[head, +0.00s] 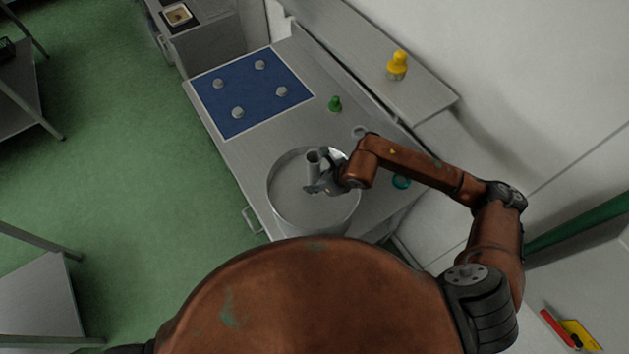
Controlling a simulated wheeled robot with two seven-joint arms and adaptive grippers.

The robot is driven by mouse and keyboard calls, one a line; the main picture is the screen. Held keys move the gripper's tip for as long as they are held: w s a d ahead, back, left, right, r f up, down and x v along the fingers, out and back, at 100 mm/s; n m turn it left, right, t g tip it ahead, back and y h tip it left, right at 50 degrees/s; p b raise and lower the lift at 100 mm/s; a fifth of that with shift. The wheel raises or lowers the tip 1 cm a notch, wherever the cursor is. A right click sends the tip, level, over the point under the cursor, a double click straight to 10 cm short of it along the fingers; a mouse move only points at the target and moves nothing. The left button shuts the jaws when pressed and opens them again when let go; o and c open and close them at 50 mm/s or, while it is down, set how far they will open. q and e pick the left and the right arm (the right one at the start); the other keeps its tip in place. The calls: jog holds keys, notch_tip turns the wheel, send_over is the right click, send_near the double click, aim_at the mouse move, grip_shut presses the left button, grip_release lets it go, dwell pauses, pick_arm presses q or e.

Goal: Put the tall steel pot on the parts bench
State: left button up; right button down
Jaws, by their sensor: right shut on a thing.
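The vessel stands at the near end of a long grey bench (228,158). A blue panel (250,95) with several small grey knobs covers the bench's far left part. I cannot tell whether this is the parts bench. My left gripper is out of view.
A green piece (335,103) stands on the bench, and a teal ring (401,181) lies right of my wrist. A yellow piece (397,65) stands on the back ledge. Red and yellow items (580,335) lie at lower right. The green floor at left is clear between shelves.

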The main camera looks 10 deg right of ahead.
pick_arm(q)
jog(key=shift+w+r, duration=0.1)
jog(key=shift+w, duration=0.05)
pick_arm(e)
jog(key=shift+a+r, duration=0.1)
jog(key=shift+r, duration=0.1)
jog(key=shift+f, duration=0.1)
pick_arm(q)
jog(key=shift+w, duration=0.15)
pick_arm(e)
jog(key=c, duration=1.6)
grip_release()
jog(key=shift+f, duration=0.1)
pick_arm(q)
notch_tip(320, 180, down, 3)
jog(key=b, duration=0.2)
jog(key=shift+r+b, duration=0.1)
jog(key=shift+b, duration=0.25)
pick_arm(e)
jog(key=v, duration=1.2)
jog(key=shift+a, duration=0.1)
